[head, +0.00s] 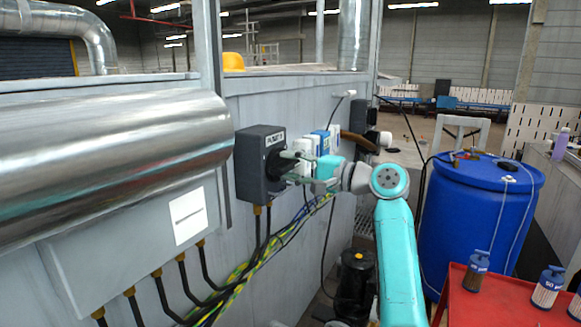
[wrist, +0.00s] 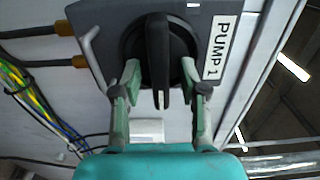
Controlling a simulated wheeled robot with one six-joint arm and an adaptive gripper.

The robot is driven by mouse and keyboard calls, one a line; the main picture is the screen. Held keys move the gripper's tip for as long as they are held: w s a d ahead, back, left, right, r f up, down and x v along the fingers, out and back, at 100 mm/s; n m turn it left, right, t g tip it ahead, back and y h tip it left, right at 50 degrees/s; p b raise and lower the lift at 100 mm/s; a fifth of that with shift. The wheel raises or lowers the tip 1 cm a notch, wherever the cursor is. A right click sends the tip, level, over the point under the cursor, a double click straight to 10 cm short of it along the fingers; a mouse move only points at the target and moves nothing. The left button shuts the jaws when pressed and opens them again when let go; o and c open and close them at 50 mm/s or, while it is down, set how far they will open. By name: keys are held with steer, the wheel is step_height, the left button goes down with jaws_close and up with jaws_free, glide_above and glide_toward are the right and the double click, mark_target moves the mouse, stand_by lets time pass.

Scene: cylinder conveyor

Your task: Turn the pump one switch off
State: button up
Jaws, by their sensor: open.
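The pump one switch is a dark grey box (head: 252,168) on the grey wall panel, and it also shows in the wrist view (wrist: 102,22). Its label (wrist: 222,45) reads PUMP 1. The black rotary knob (wrist: 158,45) has a raised bar handle that runs up and down in the wrist view. My gripper (head: 287,167) is open at the front of the box. In the wrist view my gripper (wrist: 160,76) has one finger on each side of the handle, with small gaps visible. In the head view the fingers partly hide the knob.
Cables (head: 240,275) hang below the box. White and blue boxes (head: 322,143) are on the wall just beyond it. A large metal pipe (head: 110,160) is at left. A blue drum (head: 475,215) and a red table (head: 505,300) with small bottles stand at right.

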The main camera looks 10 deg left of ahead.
steer(key=v, duration=1.1)
steer(key=shift+d, duration=0.4)
